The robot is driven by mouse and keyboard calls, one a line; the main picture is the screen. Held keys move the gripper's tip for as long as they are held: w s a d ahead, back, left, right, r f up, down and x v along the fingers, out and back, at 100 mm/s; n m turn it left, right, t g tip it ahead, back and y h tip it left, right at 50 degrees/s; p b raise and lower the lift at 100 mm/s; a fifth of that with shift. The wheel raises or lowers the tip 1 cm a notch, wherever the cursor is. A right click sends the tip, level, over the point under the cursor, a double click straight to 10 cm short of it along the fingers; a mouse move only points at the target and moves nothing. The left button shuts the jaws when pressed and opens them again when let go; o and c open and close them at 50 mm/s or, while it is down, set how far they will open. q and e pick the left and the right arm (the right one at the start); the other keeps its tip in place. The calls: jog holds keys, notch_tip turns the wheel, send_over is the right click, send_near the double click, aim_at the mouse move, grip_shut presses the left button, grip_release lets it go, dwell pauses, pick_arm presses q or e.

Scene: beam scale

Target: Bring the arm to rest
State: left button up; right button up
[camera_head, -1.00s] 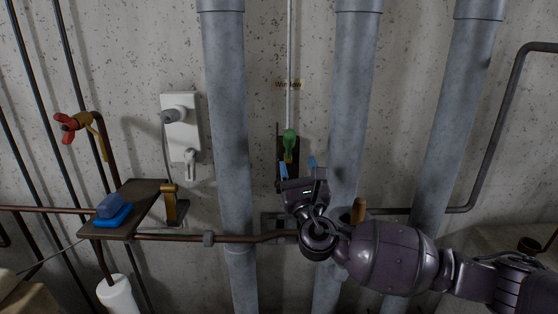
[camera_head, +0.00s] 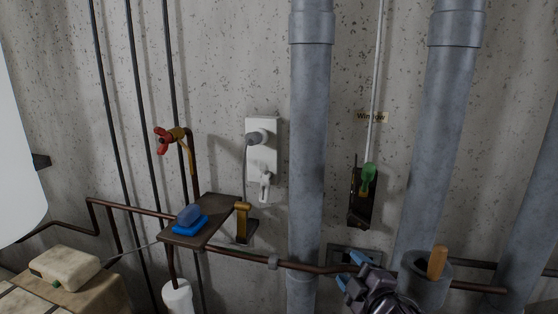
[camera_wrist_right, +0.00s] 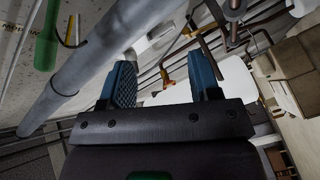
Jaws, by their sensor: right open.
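My right gripper (camera_head: 351,270) is low in the head view, below the green-handled lever (camera_head: 368,178) on the wall and apart from it. Its two blue fingers are spread with nothing between them. In the right wrist view the gripper (camera_wrist_right: 163,80) also shows open and empty, with the fingers wide apart. A blurred green handle (camera_wrist_right: 46,40) is at the top left there, clear of the fingers. Most of my right arm is out of the head view. My left gripper is in neither view.
Grey vertical pipes (camera_head: 310,150) run down the wall. A small shelf (camera_head: 212,215) holds a blue sponge (camera_head: 189,214). A white wall box (camera_head: 262,150) and a red-handled tap (camera_head: 164,141) are above it. A wooden handle (camera_head: 437,262) stands right of my gripper.

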jog(key=s+d+f+m+g+h, duration=0.1)
jog(key=s+d+f+m, duration=0.3)
jog(key=s+f, duration=0.4)
jog(key=s+d+f+m+g+h, duration=0.2)
jog(key=s+f+m, duration=0.4)
jog(key=s+f, duration=0.3)
jog(key=s+d+f+m+g+h, duration=0.2)
jog(key=s+d+f+m, duration=0.3)
jog(key=s+f, duration=0.4)
jog(key=s, duration=0.3)
jog(key=shift+d, duration=0.35)
